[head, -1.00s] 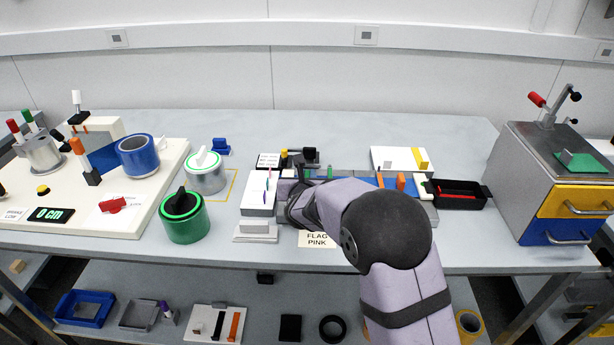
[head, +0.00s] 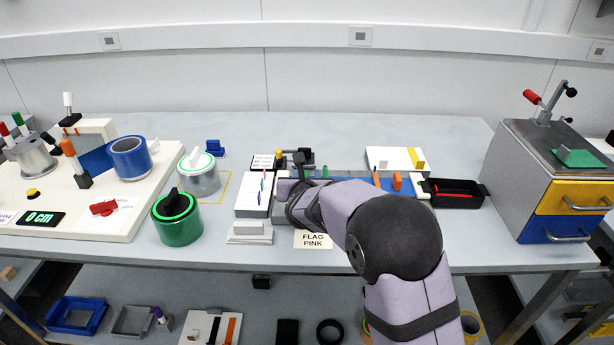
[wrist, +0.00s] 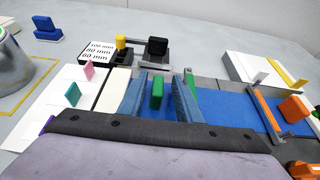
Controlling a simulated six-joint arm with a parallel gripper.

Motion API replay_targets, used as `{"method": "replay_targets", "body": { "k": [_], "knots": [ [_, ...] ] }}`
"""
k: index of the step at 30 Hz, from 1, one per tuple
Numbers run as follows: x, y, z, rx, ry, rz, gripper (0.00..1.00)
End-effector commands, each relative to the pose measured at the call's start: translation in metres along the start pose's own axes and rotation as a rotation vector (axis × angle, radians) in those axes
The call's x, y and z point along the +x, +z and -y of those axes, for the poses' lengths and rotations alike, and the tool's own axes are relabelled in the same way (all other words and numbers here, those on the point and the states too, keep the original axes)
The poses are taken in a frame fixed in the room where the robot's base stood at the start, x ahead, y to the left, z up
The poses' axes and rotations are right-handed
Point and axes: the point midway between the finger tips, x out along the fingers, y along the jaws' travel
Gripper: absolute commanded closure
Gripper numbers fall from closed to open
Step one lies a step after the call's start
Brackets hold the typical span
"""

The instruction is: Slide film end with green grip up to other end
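A blue film (wrist: 225,102) lies along a light bench fixture. A green grip (wrist: 157,92) stands upright on its left part in the wrist view. My gripper (wrist: 160,98) is over the film, with one finger on each side of this green grip and gaps visible between them. It is open. A second green piece (wrist: 190,84) stands just beyond the right finger. In the head view my gripper (head: 297,192) and arm hide the film's left part. Blue film (head: 376,180) shows to the right of the wrist.
A white block with coloured flags (head: 255,194) is close on the left. A black tray (head: 453,193) is at right.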

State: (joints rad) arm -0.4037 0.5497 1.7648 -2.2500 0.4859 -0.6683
Motion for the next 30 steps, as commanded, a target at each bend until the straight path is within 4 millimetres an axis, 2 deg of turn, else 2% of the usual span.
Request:
{"method": "replay_targets", "body": {
  "k": [5, 18, 24, 30],
  "knots": [
    [-0.012, 0.000, -0.001, 0.000, 0.002, 0.002, 0.69],
    [-0.062, 0.000, 0.000, 0.000, 0.000, 0.002, 0.69],
    [-0.071, 0.000, 0.000, 0.000, 0.000, 0.000, 0.69],
    [-0.072, 0.000, 0.000, 0.000, -0.001, 0.000, 0.69]
  ]
}}
